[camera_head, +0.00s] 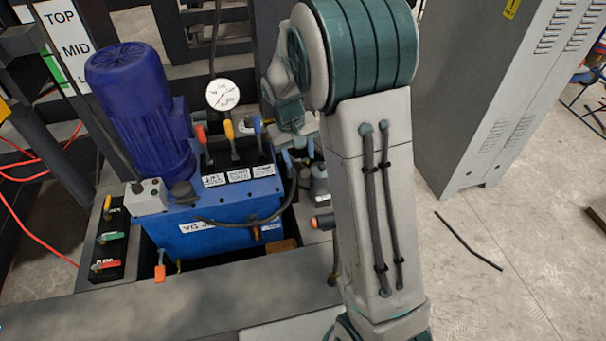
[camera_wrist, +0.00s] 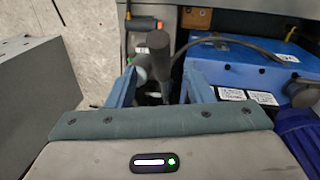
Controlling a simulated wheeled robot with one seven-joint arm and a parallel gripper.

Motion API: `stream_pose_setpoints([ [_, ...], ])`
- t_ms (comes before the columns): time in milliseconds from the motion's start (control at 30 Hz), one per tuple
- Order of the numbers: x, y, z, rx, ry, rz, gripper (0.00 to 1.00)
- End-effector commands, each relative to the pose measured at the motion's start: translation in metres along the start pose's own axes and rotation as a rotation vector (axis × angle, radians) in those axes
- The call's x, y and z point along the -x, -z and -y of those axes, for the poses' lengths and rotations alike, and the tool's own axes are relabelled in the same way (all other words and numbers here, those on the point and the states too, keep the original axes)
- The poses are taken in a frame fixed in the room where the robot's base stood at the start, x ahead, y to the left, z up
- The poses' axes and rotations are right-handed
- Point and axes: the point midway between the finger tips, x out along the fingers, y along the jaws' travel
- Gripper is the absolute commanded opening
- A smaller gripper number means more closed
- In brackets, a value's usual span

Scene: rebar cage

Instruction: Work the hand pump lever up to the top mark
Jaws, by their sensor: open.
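The hand pump stands at the right end of the blue power unit. In the wrist view a dark grey post with a rounded top, which looks like its lever (camera_wrist: 177,70), rises between my fingers. A paler grey cylinder (camera_wrist: 157,62) is beside it. My gripper (camera_wrist: 160,72) is open, with one blue finger on each side of the post; I cannot tell whether either touches it. In the head view my gripper (camera_head: 298,158) is small and partly hidden by my arm, and the lever is not clear. A sign with TOP and MID marks (camera_head: 62,45) stands at the left.
The blue power unit (camera_head: 215,235) carries a purple-blue motor (camera_head: 135,105), a round gauge (camera_head: 222,95) and red, yellow and blue valve handles (camera_head: 229,130) close to my gripper. A grey cabinet (camera_head: 490,100) stands at right. The concrete floor between is mostly clear.

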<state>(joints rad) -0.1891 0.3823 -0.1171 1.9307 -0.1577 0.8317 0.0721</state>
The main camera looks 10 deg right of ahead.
Motion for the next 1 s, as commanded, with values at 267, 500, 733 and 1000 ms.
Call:
stream_pose_setpoints([
  [267,-0.059,-0.001,0.0,0.0,0.0,0.003,0.47],
  [500,-0.082,-0.001,0.0,0.001,0.0,0.001,0.47],
  [733,-0.085,0.0,0.0,0.0,0.0,-0.001,0.47],
  [1000,-0.085,0.0,0.0,0.0,0.001,0.0,0.02],
])
